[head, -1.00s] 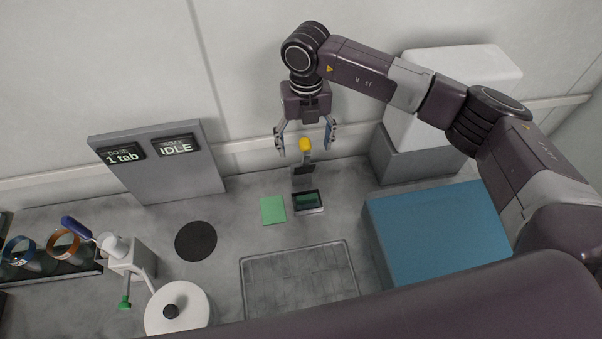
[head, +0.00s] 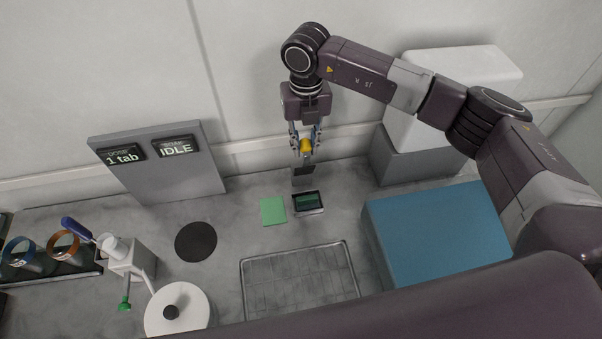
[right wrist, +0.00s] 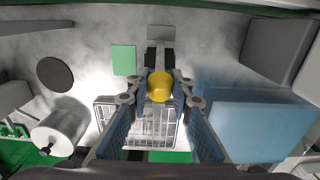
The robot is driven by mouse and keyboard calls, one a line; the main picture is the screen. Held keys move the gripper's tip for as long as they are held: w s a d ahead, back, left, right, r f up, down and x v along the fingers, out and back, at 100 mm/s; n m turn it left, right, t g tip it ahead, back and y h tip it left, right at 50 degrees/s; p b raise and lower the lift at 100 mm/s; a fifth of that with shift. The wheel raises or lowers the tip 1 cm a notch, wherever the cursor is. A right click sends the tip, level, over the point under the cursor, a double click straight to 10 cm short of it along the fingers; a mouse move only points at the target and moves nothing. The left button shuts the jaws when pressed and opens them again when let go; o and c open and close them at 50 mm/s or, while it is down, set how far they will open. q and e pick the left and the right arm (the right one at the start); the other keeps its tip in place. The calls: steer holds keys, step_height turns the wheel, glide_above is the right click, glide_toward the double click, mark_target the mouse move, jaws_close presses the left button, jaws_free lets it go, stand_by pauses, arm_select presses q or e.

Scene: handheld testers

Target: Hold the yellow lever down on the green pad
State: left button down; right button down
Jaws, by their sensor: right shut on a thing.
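The yellow lever (head: 305,147) is the rounded yellow top of a handheld tester, whose grey stem rises behind a small dark base with a greenish screen (head: 309,201). The flat green pad (head: 273,210) lies on the counter just left of the base; the tester stands beside it, not on it. My right gripper (head: 306,143), pointing down from above, is shut on the yellow lever. In the right wrist view the lever (right wrist: 160,86) sits between the two fingers, and the green pad (right wrist: 124,60) shows to the upper left. My left gripper is not in view.
A wire rack (head: 300,282) lies in front of the tester, with a blue block (head: 437,236) to its right. A black disc (head: 196,241) lies left of the pad. A grey panel (head: 165,180) reading "1 tab" and "IDLE" stands at the back left.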

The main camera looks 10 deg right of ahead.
mark_target(307, 154)
steer(key=shift+s, duration=0.1)
steer(key=shift+s+f, duration=0.2)
steer(key=shift+s, duration=0.45)
steer(key=shift+s+f, duration=0.15)
steer(key=shift+s, duration=0.45)
steer(key=shift+s+f, duration=0.1)
steer(key=shift+s, duration=0.05)
steer(key=shift+s+f, duration=0.25)
steer(key=shift+s, duration=0.4)
steer(key=shift+s+f, duration=0.2)
steer(key=shift+s, duration=0.4)
steer(key=shift+s+f, duration=0.35)
steer(key=shift+s, duration=0.25)
steer(key=shift+s+f, duration=0.35)
steer(key=shift+s, duration=0.25)
steer(key=shift+s+f, duration=0.1)
